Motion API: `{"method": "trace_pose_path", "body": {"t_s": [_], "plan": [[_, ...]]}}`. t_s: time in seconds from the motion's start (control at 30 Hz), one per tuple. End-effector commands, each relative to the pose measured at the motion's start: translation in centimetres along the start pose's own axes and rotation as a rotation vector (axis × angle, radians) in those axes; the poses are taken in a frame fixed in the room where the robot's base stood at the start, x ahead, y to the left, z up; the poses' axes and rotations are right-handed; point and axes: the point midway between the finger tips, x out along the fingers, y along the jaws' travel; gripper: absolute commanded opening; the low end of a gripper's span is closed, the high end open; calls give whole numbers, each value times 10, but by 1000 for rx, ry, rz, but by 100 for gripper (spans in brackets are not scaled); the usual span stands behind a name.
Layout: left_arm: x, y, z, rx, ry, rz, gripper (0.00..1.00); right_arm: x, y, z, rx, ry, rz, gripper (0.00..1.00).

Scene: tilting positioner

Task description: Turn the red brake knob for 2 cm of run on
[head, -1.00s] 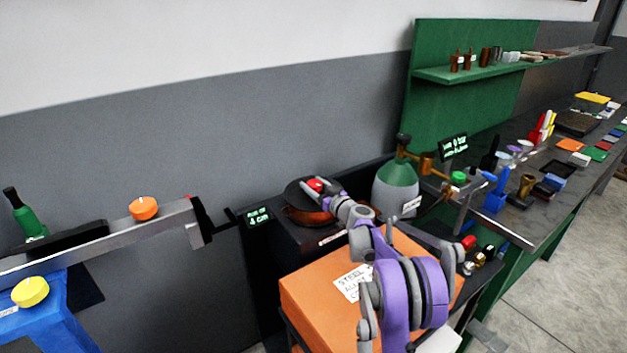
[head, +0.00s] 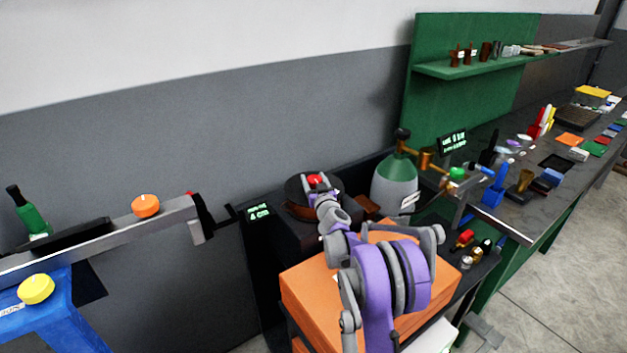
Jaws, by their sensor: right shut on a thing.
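The red brake knob (head: 315,180) sits on top of the dark round unit behind the orange box. My right gripper (head: 316,182) is at the knob with its fingers on either side, shut on it. My purple and grey right arm hides part of the round unit (head: 296,197). A small display (head: 258,212) to its left shows green text that seems to read 4 cm. My left gripper is not in view.
An orange box (head: 310,294) lies under my right arm. A green and grey gas cylinder (head: 395,185) with brass fittings stands just right of the knob.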

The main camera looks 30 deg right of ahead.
Motion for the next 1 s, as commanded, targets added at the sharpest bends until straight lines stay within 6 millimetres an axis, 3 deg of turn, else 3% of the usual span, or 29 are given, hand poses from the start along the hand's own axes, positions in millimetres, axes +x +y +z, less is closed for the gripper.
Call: {"method": "trace_pose_path", "body": {"t_s": [0.5,0.53,0.6,0.7,1.0], "plan": [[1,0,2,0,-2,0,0,-2,0,4,-2,-4,8,8],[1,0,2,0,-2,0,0,-2,0,4,-2,-4,8,65],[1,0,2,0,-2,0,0,-2,0,4,-1,-3,8,78],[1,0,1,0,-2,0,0,-2,0,3,-1,-3,8,93],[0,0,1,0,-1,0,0,-2,0,1,-1,-1,8,93]]}}
